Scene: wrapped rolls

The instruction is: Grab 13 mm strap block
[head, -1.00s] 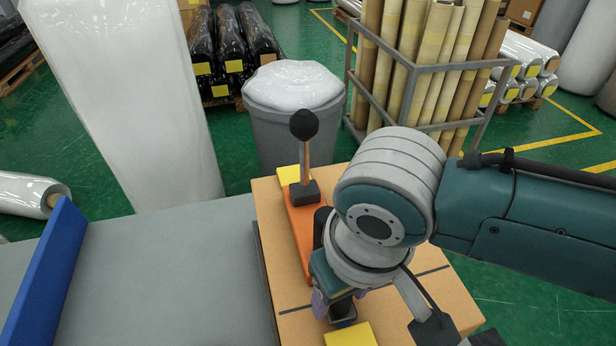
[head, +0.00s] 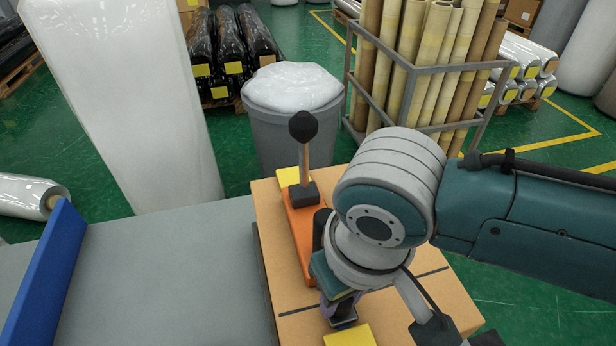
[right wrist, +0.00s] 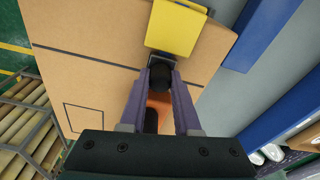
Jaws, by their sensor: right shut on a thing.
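A dark rounded piece (right wrist: 158,80) stands between the purple fingers of my right gripper (right wrist: 158,85) in the right wrist view. The fingers are shut on it, and its grey base meets a yellow card (right wrist: 176,25). In the head view my right gripper (head: 340,303) points down over the near part of the cardboard box (head: 425,285), partly hidden by my wrist. The yellow card (head: 350,336) lies just in front of it. No size marking is readable, so I cannot tell whether the held piece is the 13 mm strap block. My left gripper is not in view.
A blue board (head: 42,275) edges the grey surface (head: 165,275) at left, which is bare. A grey bin (head: 293,115) and a tube rack (head: 400,90) stand behind.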

